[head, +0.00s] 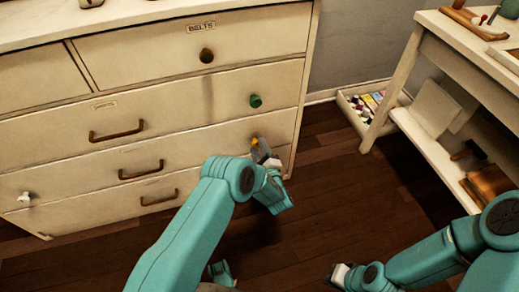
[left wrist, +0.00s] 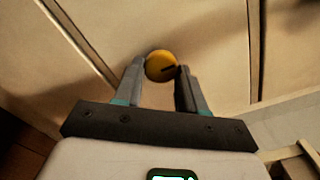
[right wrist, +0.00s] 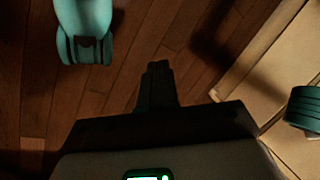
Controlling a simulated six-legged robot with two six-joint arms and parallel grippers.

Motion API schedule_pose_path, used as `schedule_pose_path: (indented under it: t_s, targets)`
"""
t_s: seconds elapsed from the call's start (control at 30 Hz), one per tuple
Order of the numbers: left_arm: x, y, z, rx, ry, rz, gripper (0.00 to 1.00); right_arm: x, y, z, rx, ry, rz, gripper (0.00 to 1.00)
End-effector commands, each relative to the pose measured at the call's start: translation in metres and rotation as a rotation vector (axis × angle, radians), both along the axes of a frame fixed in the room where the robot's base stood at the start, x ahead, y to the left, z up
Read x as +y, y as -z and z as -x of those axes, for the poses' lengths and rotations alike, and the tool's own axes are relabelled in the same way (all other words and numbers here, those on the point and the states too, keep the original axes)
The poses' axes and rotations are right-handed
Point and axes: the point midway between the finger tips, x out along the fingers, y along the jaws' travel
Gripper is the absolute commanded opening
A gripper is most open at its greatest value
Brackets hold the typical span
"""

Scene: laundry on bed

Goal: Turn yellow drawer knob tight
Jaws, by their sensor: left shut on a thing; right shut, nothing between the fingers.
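The yellow knob (left wrist: 160,66) is on a lower drawer front of the cream dresser. It is round, with a dark slot on its face. My left gripper (left wrist: 161,72) is shut on the knob, one finger on each side of it. In the head view only a small yellow part of the knob (head: 255,141) shows beside my left gripper (head: 262,148). My right gripper (right wrist: 158,68) is shut and empty, above the wooden floor. In the head view it shows in part at the bottom right (head: 340,275).
The cream dresser (head: 160,70) also has a green knob (head: 255,100), a dark knob (head: 206,55), a white knob (head: 25,198) and brown bar handles (head: 117,131). A shelved table (head: 425,60) stands at the right, with a box (head: 352,105) beside it. Floor (head: 330,180) between is clear.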

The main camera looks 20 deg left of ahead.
Motion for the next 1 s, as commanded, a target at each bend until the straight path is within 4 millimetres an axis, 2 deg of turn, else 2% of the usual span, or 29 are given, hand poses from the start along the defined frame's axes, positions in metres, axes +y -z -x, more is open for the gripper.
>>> schedule_pose_path:
  t_s: [0.13,0.17,0.2,0.5,0.63,0.77,1.0]
  targets:
    - [0.002,0.000,0.001,0.000,-0.007,-0.001,0.10,0.000,0.000,0.000,0.000,0.000,0.000,0.00]
    - [0.002,0.000,0.001,0.000,-0.007,0.000,0.50,0.000,0.000,0.000,0.000,0.000,0.000,0.00]
    - [0.002,0.000,0.001,0.000,-0.006,0.000,0.63,0.000,0.000,0.000,0.000,0.000,0.000,0.00]
    - [0.000,0.000,0.001,-0.001,-0.002,0.001,0.64,0.000,-0.001,0.000,0.001,0.000,0.000,0.00]
    - [-0.007,-0.002,0.010,0.002,0.000,0.000,0.64,0.001,-0.007,0.003,0.010,-0.001,-0.002,0.00]
    - [-0.023,-0.004,0.033,0.005,0.003,0.000,0.64,0.002,-0.020,0.008,0.026,-0.006,-0.005,0.00]
    - [-0.060,-0.003,0.087,0.004,0.004,-0.001,0.64,0.006,-0.038,0.012,0.031,-0.023,-0.008,0.00]
